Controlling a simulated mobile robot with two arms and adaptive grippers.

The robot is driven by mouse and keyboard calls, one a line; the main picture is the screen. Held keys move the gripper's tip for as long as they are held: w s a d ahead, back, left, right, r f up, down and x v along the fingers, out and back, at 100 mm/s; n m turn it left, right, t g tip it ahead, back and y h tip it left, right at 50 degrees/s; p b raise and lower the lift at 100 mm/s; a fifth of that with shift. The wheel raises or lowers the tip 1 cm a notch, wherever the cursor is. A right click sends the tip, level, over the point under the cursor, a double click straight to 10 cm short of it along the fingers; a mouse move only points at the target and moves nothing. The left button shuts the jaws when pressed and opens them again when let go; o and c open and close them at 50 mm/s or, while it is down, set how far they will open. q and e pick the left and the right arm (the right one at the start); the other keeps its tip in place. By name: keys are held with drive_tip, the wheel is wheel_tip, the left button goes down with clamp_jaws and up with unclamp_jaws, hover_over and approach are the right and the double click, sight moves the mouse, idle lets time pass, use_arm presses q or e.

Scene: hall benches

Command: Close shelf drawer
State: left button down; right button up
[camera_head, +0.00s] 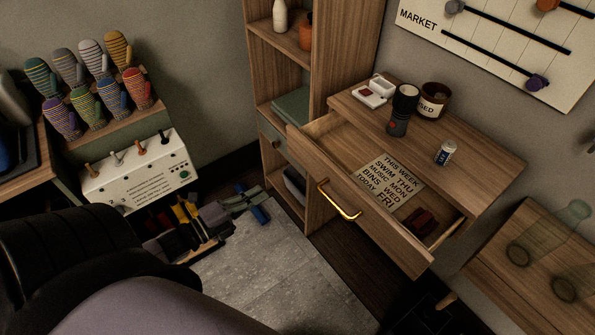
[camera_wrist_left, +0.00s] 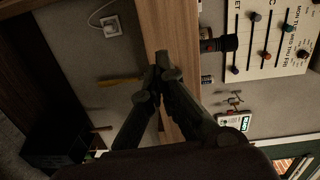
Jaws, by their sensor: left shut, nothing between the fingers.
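A wide wooden drawer (camera_head: 315,178) with a gold handle (camera_head: 339,200) stands pulled out below the wooden desk top (camera_head: 480,160). A lettered sheet (camera_head: 388,182) and a dark red object (camera_head: 422,220) show inside it. How far that one is out is hard to tell.
A switch box (camera_head: 140,175) and a rack of mittens (camera_head: 95,85) are at left. A low bench (camera_head: 490,285) with glasses is at lower right.

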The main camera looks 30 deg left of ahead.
use_arm(q)
drive_tip(key=r, duration=0.2)
drive_tip(key=m+p, duration=0.1)
drive_tip(key=p, duration=0.1)
approach(313, 163)
drive_tip(key=shift+h, duration=0.4)
drive_tip(key=x, duration=0.7)
drive_tip(key=shift+w+a+f, duration=0.15)
drive_tip(key=shift+a+f, duration=0.05)
drive_tip(key=shift+a, duration=0.05)
